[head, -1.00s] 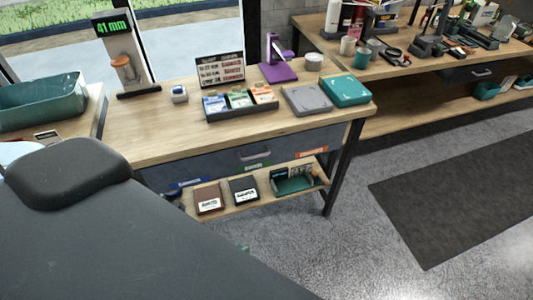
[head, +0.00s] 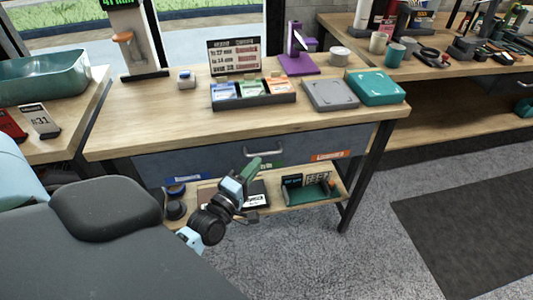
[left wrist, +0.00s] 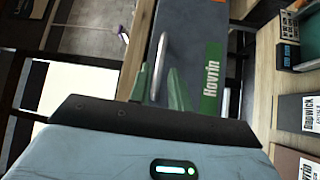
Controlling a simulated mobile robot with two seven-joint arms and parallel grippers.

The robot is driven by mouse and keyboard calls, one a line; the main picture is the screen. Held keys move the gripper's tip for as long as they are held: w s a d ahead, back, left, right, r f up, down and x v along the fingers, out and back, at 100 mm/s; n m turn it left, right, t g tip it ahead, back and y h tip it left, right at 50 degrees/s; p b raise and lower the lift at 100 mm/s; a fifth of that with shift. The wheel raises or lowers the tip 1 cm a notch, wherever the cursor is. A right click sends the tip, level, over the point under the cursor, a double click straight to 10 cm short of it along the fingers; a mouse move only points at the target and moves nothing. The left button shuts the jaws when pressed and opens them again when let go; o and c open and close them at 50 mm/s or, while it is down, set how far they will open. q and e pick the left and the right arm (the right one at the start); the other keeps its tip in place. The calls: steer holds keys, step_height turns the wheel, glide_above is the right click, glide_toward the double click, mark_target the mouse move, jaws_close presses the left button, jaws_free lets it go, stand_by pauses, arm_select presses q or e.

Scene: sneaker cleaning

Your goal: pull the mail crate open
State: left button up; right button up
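The grey drawer (head: 210,161) under the wooden table has a silver bar handle (head: 264,152) and blue, green and orange labels. Its front looks flush under the tabletop, so it looks shut. I see no other thing with a pull handle on this table. My left gripper (head: 252,170) is just in front of and below the handle in the head view, covering part of the green label. In the left wrist view its green fingers (left wrist: 159,88) are apart, with the handle (left wrist: 161,60) showing between them; contact is unclear. My right gripper is not in view.
A shelf (head: 283,203) below the drawer holds boxes and a green tray (head: 309,193). The tabletop carries a card holder (head: 254,99), a grey case (head: 330,95) and a teal case (head: 376,87). A black table leg (head: 368,175) stands right of the drawer.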

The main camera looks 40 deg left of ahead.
mark_target(266, 152)
arm_select(q)
steer(key=shift+w+a+r, duration=0.1)
steer(key=shift+w+r, duration=0.1)
steer(key=shift+w, duration=1.35)
steer(key=shift+w+a+r, duration=0.1)
steer(key=shift+w+r, duration=0.05)
steer(key=shift+w, duration=1.4)
steer(key=shift+c, duration=0.3)
jaws_close()
